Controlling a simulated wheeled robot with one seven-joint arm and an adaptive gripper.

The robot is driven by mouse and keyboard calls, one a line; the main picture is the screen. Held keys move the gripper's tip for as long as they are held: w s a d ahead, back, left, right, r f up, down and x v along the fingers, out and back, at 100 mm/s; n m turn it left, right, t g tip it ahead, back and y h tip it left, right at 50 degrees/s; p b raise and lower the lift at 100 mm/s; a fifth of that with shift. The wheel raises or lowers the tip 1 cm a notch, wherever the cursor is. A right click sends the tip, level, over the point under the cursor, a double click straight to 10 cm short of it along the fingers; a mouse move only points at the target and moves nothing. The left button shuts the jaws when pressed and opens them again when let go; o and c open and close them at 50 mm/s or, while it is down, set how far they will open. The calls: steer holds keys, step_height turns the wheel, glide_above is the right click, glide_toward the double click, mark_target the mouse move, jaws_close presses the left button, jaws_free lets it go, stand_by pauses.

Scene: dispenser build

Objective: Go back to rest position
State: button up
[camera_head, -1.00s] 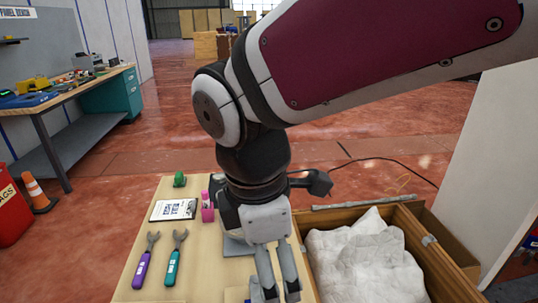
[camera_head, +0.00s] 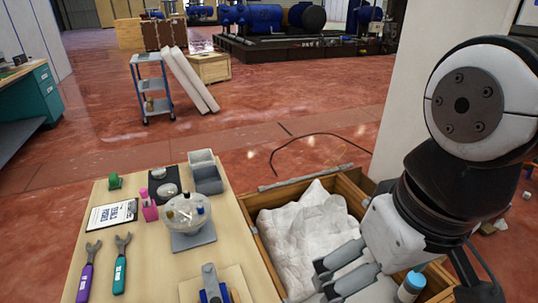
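My gripper (camera_head: 322,276) is at the lower right, over the wooden crate (camera_head: 262,257) with white crumpled lining (camera_head: 305,230). Its two fingers point left with a gap between them, and I see nothing held. My arm comes down from the right edge and hides the crate's right part. A clear round dispenser globe (camera_head: 186,208) with small coloured things in it stands on a grey base (camera_head: 194,238) on the light wooden table (camera_head: 150,262). My gripper is to the right of the table and apart from the globe.
A blue-capped bottle (camera_head: 410,287) is just right of my fingers. The table also holds grey bins (camera_head: 207,178), a pink bottle (camera_head: 148,206), a clipboard (camera_head: 112,215), two wrenches (camera_head: 119,265) and a blue-and-grey part (camera_head: 212,286). A white panel stands behind my arm.

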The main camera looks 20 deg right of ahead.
step_height(320, 180, up, 13)
steer(key=t+p, duration=0.2)
steer(key=p, duration=0.9)
steer(key=shift+d, duration=0.2)
